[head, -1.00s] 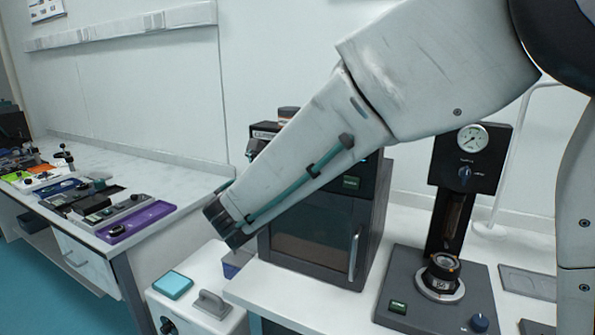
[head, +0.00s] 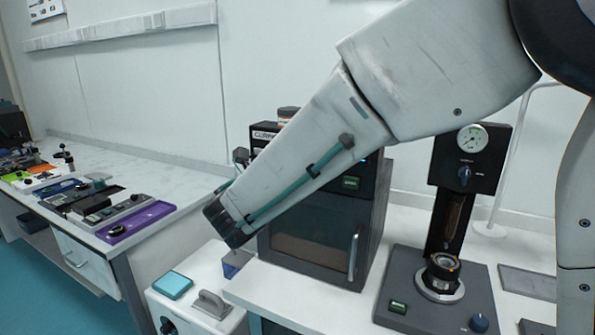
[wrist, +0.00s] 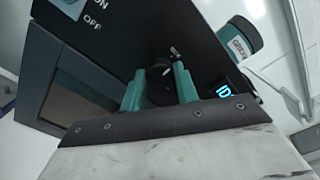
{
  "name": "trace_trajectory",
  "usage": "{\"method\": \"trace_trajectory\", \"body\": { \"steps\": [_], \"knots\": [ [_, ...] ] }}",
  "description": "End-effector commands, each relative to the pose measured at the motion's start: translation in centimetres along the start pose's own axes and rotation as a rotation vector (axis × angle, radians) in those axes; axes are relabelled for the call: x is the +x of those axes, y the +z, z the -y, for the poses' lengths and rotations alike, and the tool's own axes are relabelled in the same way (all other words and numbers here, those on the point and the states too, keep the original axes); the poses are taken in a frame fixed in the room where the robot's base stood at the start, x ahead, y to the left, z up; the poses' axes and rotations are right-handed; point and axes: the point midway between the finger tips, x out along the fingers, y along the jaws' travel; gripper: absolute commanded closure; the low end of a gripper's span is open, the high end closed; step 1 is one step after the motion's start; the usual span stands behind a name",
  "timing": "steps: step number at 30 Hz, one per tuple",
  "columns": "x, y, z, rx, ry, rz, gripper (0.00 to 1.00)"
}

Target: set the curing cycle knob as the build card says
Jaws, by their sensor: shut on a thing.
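The curing oven (head: 313,232) is a dark box with a window door, standing behind my forearm in the head view. Its black cycle knob (wrist: 159,84) shows in the wrist view, on the dark front panel. My gripper (wrist: 158,88) has its two teal fingers on either side of the knob, shut on it. My forearm covers the gripper and knob in the head view. I cannot make out a build card.
A press with a gauge (head: 472,139) stands right of the oven. A white cabinet with a teal pad (head: 173,286) and grey handle is at lower left. A long bench (head: 165,190) with coloured trays runs along the left. A jar (wrist: 240,38) sits atop the oven.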

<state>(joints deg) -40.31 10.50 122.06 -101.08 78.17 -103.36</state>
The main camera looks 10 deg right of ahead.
Motion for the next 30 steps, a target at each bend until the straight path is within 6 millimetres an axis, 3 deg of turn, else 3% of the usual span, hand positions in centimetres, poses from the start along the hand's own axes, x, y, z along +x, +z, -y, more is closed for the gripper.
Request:
{"method": "trace_trajectory", "body": {
  "steps": [8, 9, 11, 22, 30],
  "knots": [
    [0.0, 0.0, 0.0, -0.001, 0.000, 0.001, 0.93],
    [0.0, 0.0, 0.0, -0.001, 0.000, 0.001, 0.64],
    [0.0, 0.0, 0.0, -0.001, 0.000, 0.000, 0.48],
    [-0.6, 0.1, 0.0, 0.000, 0.001, 0.002, 0.48],
    [-5.1, 0.1, -0.1, 0.000, 0.003, 0.004, 0.48]
  ]
}}
